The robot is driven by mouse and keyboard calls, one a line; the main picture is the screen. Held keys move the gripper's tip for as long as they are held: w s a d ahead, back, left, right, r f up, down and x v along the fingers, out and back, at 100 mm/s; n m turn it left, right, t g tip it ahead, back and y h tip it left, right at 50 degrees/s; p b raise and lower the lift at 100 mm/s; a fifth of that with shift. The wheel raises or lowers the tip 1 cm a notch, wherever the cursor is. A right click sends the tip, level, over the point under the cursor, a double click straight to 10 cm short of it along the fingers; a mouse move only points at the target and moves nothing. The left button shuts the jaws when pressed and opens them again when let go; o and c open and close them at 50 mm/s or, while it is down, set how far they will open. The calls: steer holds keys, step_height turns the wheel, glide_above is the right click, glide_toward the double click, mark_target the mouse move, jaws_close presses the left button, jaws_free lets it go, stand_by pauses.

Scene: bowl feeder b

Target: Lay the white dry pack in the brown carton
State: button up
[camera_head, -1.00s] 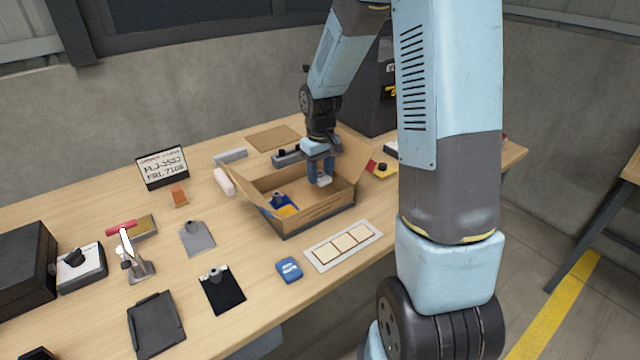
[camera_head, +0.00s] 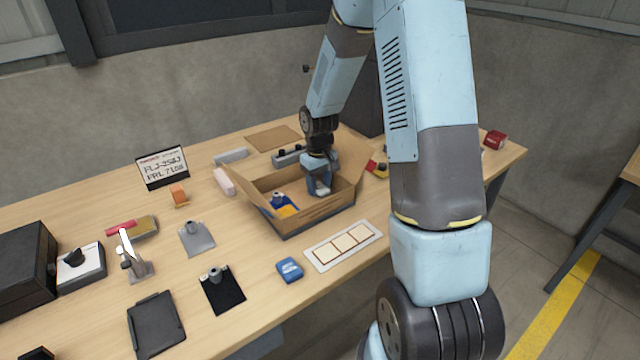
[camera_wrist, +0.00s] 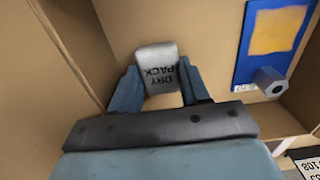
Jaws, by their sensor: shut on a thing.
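The white dry pack (camera_wrist: 158,68) is between the two fingers of my gripper (camera_wrist: 156,85) in the wrist view, its "DRY PACK" print facing the camera. My gripper is shut on it. In the head view my gripper (camera_head: 320,187) is inside the open brown carton (camera_head: 310,214), toward its right end. The carton's walls also show around the pack in the wrist view (camera_wrist: 50,60). I cannot tell whether the pack touches the carton floor.
A blue and yellow item (camera_head: 281,204) lies in the carton's left part; in the wrist view it (camera_wrist: 275,35) has a hex metal piece by it. A tray with white squares (camera_head: 343,244) and a blue block (camera_head: 289,270) are in front. The carton's flaps stand open.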

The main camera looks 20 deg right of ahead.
mark_target(319, 187)
steer(key=shift+f, duration=0.1)
steer(key=o, duration=0.8)
steer(key=shift+c, duration=0.2)
step_height(319, 187, up, 12)
steer(key=r, duration=0.1)
steer(key=s+r+m+t, duration=0.2)
steer(key=s+r+t, duration=0.1)
steer(key=s+r, duration=0.95)
steer(key=s+r+t, duration=0.1)
steer(key=s+r, duration=0.2)
steer(key=s, duration=0.5)
steer(key=s+r+m+t, duration=0.1)
steer(key=s+r, duration=0.2)
steer(key=s, duration=0.4)
steer(key=shift+s+m+t, duration=0.3)
steer(key=shift+s, duration=0.1)
steer(key=shift+d, duration=0.1)
